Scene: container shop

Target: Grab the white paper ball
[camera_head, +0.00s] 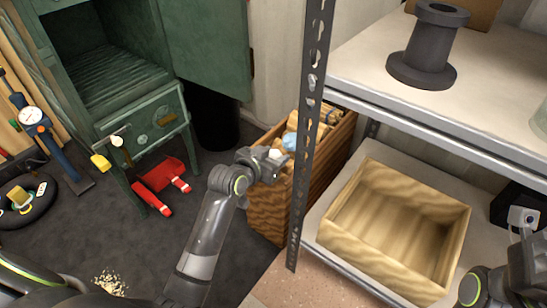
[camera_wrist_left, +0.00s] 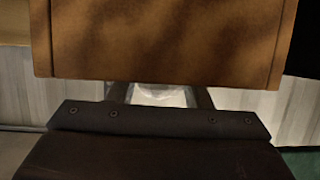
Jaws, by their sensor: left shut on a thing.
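My left gripper (camera_head: 277,160) is at the near top edge of the brown wooden crate (camera_head: 266,208) on the floor. It is shut on a small white thing, which looks like the white paper ball (camera_head: 274,153). In the left wrist view the white ball (camera_wrist_left: 160,95) shows between the two fingers, partly hidden by the gripper body and by a brown wooden panel (camera_wrist_left: 160,40) above it.
The crate holds tan crumpled things and a pale blue one (camera_head: 290,142). A metal shelf post (camera_head: 311,100) stands close to the right of my left gripper. An open wooden box (camera_head: 350,229) sits on the lower shelf. A green safe (camera_head: 150,115) stands left; red things (camera_head: 161,174) lie below it.

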